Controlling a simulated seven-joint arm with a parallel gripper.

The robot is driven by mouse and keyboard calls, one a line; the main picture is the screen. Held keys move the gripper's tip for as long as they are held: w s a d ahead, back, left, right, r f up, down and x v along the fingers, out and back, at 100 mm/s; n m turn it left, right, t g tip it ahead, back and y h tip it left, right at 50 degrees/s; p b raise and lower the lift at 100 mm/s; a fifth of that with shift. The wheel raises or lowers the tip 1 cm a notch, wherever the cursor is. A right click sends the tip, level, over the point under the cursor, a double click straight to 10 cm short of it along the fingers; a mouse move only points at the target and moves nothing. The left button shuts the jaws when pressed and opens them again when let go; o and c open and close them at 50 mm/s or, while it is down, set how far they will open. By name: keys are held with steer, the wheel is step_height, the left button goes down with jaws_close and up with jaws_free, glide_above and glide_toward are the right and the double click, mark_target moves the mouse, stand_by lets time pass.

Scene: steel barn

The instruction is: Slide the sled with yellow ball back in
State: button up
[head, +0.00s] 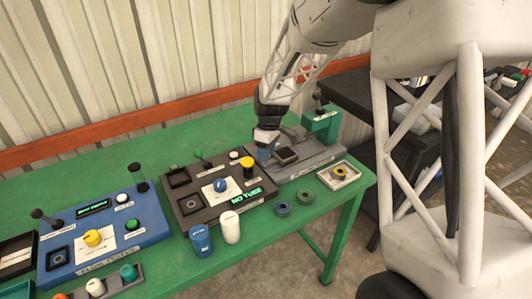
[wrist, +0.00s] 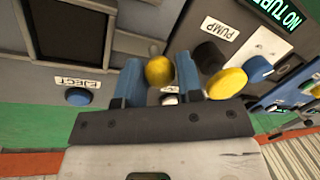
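The yellow ball (wrist: 159,71) shows between my gripper's two blue fingers in the wrist view. The gap between the fingers matches its width, so my gripper (wrist: 160,78) looks shut on it. The grey sled with a dark square pocket (wrist: 108,38) is at the upper left there. In the head view the sled (head: 288,156) sits on the grey machine at the table's right end. My gripper (head: 265,153) is at the sled's left side, pointing down. The ball is hidden behind my gripper in the head view.
A blue EJECT button (wrist: 78,97) is on the grey machine's front. The dark panel (head: 205,205) with a yellow knob (head: 247,163) stands close to the left. A green block (head: 321,124) stands behind.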

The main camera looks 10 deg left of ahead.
mark_target(282, 156)
jaws_close()
steer(key=shift+w+d, duration=2.45)
steer(key=shift+w, duration=0.05)
steer(key=o, duration=0.7)
jaws_free()
steer(key=shift+r, duration=0.15)
steer(key=shift+w+d+r, duration=0.1)
steer(key=shift+w+r, duration=0.15)
steer(key=shift+r, duration=1)
steer(key=shift+w+r, duration=0.2)
steer(key=shift+r, duration=1)
steer(key=shift+w+d+r, duration=0.1)
steer(key=shift+w+r, duration=0.15)
steer(key=shift+r, duration=1)
